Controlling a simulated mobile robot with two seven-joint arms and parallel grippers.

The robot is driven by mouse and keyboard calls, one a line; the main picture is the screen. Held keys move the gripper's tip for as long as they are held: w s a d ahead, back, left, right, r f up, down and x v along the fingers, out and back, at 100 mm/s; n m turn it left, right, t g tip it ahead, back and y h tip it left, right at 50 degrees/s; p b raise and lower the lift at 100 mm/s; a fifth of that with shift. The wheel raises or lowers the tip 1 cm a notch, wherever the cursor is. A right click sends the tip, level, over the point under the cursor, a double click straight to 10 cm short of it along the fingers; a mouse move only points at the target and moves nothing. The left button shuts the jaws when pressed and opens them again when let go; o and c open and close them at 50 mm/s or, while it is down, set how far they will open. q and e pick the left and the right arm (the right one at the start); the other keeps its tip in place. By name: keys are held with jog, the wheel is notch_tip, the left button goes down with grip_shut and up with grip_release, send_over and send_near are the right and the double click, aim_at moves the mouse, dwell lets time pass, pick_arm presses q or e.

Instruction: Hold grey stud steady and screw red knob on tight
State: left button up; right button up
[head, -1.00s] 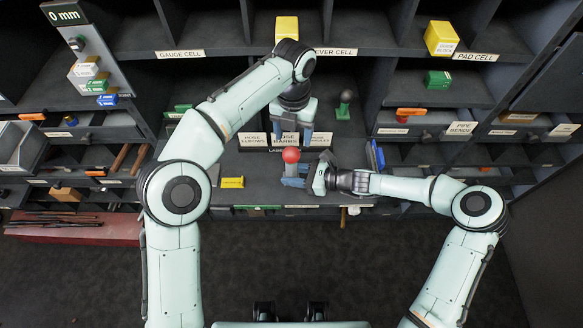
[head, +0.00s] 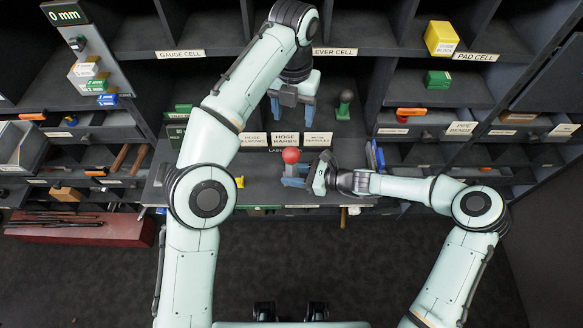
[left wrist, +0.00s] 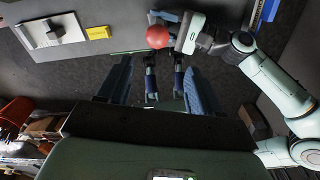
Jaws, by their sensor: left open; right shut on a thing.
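The red knob (head: 291,155) sits on top of the upright grey stud (head: 292,171) at the front of the middle shelf. My right gripper (head: 293,177) comes in from the right and is shut on the stud, below the knob. My left gripper (head: 292,110) is open and empty, behind and apart from the knob, over the shelf. In the left wrist view the red knob (left wrist: 158,37) shows beyond my open left fingers (left wrist: 158,78), with my right gripper (left wrist: 190,32) beside it. How far the knob is threaded on cannot be told.
White label cards (head: 287,139) stand behind the knob. A green-based piece with a dark ball top (head: 344,104) stands right of my left gripper. A blue upright item (head: 375,157) stands right of my right gripper. Cell dividers and shelves surround the space.

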pick_arm(q)
jog(key=shift+r, duration=0.55)
pick_arm(e)
jog(key=shift+d+f, duration=0.2)
jog(key=shift+f, duration=0.15)
jog(key=o, duration=1.2)
jog(key=shift+o, duration=0.2)
jog(key=shift+d, duration=0.15)
jog(key=v, duration=1.1)
jog(key=shift+s+d+r, duration=0.1)
jog(key=shift+d+r, duration=0.15)
jog(key=shift+r, duration=0.2)
